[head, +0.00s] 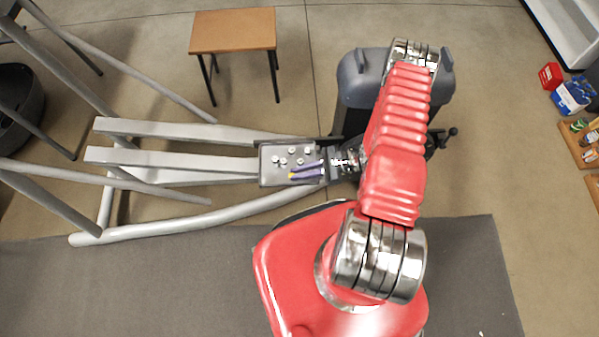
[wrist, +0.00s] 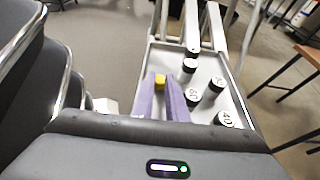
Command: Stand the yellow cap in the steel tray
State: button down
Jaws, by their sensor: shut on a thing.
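The yellow cap (wrist: 160,83) is held between the two purple fingertips of my gripper (wrist: 161,77) in the wrist view. In the head view the cap (head: 292,176) is a small yellow spot at the tips of the purple fingers (head: 297,172). The cap is over or in the steel tray (wrist: 166,57), near its left side in the wrist view. I cannot tell whether its underside touches the tray floor. The tray also shows in the head view (head: 269,179), below and left of my forearm. The fingers hide much of the cap's sides.
The tray lies beside a grey machine frame (head: 170,157). A brown-topped table (head: 233,30) stands behind.

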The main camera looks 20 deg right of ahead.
jog(key=c, duration=2)
grip_release()
jog(key=v, duration=1.2)
jog(key=shift+r, duration=0.15)
